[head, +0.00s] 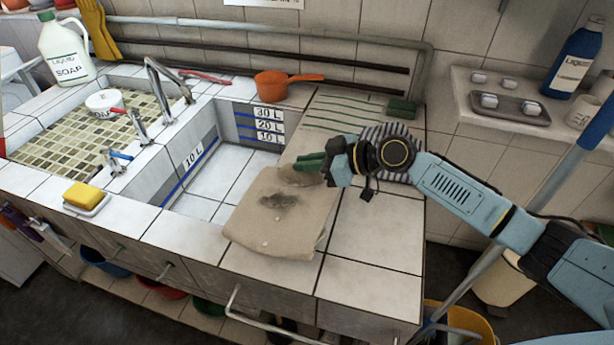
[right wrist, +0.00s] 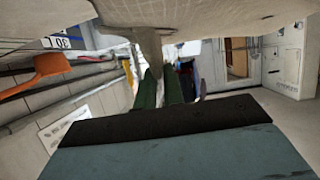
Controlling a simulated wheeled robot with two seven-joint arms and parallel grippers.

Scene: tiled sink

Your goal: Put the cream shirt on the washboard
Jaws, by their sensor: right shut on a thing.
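The cream shirt (head: 272,228), a tan cloth with dark stains, lies spread over the counter's tiles and the right edge of the empty basin. My right gripper (head: 308,164) is shut on its far edge. In the right wrist view, a fold of the shirt (right wrist: 150,45) runs down between the green fingers (right wrist: 163,88), and the cloth spreads across the top. The surface with green lines, which looks like the washboard (head: 340,113), lies beyond the gripper at the back of the counter. My right arm hides part of that area. My left gripper is not in view.
A grey-and-white striped cloth (head: 388,131) lies behind my right gripper. A green block (head: 402,108) sits at the washboard's right edge. An orange pan (head: 273,86) stands behind the basin. Bare tiles (head: 375,245) lie right of the shirt. A soap tray (head: 510,107) stands on a ledge at right.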

